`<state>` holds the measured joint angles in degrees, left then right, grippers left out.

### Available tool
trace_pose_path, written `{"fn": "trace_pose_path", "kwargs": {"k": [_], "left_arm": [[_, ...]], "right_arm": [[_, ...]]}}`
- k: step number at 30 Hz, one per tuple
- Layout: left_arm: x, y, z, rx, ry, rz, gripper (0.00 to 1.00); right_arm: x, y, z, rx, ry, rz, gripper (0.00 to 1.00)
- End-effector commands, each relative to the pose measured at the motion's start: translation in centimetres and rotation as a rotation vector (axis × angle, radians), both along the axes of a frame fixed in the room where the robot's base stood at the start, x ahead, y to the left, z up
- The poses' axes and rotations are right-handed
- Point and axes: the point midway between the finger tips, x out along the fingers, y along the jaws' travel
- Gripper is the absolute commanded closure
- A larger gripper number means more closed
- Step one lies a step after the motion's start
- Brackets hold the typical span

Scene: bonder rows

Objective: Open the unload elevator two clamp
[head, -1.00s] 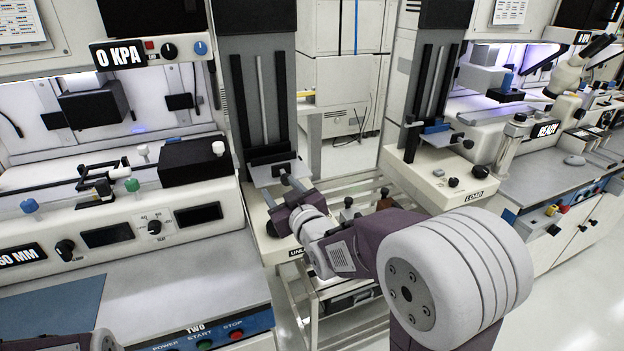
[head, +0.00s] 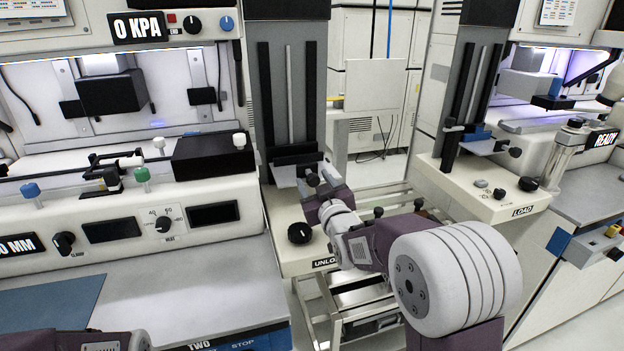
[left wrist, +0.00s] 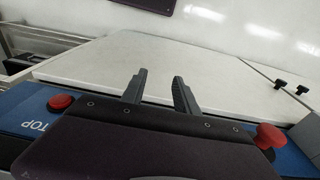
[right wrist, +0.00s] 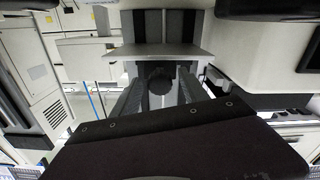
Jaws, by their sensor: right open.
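The unload elevator two is the cream base (head: 287,215) with an UNLOAD label and a dark grey column (head: 290,100) in the head view. A small black clamp knob (head: 312,179) stands at its grey plate (head: 284,176). My right gripper (head: 324,178) is at this knob. In the right wrist view, the open fingers of my right gripper (right wrist: 160,82) lie on either side of the round black knob (right wrist: 160,80); contact cannot be told. My left gripper (left wrist: 160,88) is open and empty above a white worktop (left wrist: 200,65).
A larger black knob (head: 299,233) is on the base, left of my right wrist. The load elevator base (head: 480,195) stands to the right. The bonder (head: 130,220) is at the left. Red buttons (left wrist: 60,102) flank my left gripper. A metal frame stands below the elevators.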

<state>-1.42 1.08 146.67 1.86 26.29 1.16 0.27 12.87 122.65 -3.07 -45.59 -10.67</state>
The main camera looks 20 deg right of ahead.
Motion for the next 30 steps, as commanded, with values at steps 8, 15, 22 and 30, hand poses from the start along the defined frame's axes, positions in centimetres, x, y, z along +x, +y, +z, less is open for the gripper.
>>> {"fn": "trace_pose_path", "kwargs": {"k": [8, 15, 22, 30], "left_arm": [[0.0, 0.0, 0.0, 0.000, 0.000, 0.000, 0.64], [0.0, 0.0, 0.0, 0.000, 0.000, 0.000, 0.64], [0.0, 0.0, 0.0, 0.000, 0.000, 0.000, 0.64], [0.0, 0.0, 0.0, 0.000, 0.000, 0.000, 0.64]], "right_arm": [[2.2, 0.1, 0.0, 0.000, 0.000, 0.000, 0.48], [2.2, 0.1, 0.0, 0.000, 0.000, 0.000, 0.68], [2.1, 0.1, 0.0, 0.000, 0.000, 0.001, 1.00], [2.1, 0.1, 0.0, 0.000, 0.000, 0.001, 1.00]]}}
